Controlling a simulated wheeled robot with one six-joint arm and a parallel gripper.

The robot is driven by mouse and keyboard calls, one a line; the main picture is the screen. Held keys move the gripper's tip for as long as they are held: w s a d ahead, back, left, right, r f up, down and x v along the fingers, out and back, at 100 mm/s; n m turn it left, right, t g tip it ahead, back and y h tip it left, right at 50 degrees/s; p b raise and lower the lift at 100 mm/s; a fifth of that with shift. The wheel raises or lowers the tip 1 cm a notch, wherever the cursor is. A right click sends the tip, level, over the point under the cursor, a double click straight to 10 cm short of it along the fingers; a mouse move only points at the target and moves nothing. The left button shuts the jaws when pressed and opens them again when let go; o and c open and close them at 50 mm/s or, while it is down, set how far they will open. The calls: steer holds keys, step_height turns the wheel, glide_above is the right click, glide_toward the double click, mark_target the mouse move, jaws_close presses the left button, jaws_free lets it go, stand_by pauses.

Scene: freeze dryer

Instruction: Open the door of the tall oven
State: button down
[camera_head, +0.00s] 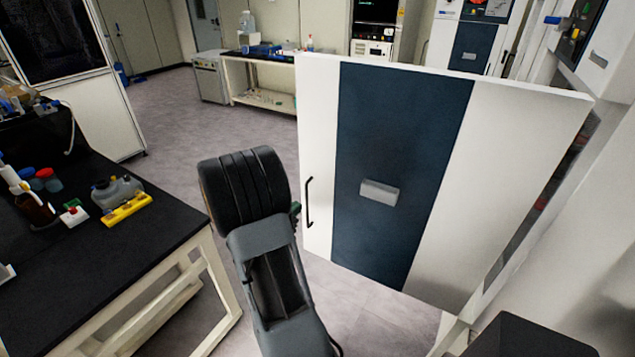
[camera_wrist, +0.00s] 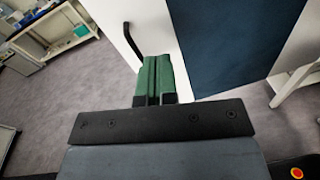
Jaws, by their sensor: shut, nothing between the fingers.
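The tall oven's door (camera_head: 490,170) is white with a dark blue middle panel and a small grey plate. It stands swung out from the oven body at the right of the head view. Its black bar handle (camera_head: 308,202) is near the door's left edge. In the wrist view the handle (camera_wrist: 128,40) is above and left of my gripper (camera_wrist: 155,60). The green fingers are shut together and empty, beside the handle and over the white strip of the door (camera_wrist: 150,25). I cannot tell whether they touch the door. In the head view my arm mostly hides the gripper.
A black-topped bench (camera_head: 110,235) with bottles and a yellow rack stands at the left. A low bench (camera_head: 262,85) and other machines stand at the back. Grey floor (camera_head: 200,110) is clear between the left bench and the door.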

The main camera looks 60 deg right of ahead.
steer(key=w+d+f+n+t, duration=0.1)
steer(key=d+n, duration=0.1)
steer(key=n+t+p, duration=0.1)
steer(key=p, duration=0.3)
glide_toward(321, 179)
steer(key=shift+h, duration=0.4)
steer(key=d, duration=0.7)
steer(key=shift+d+f, duration=0.25)
steer(key=shift+f, duration=0.05)
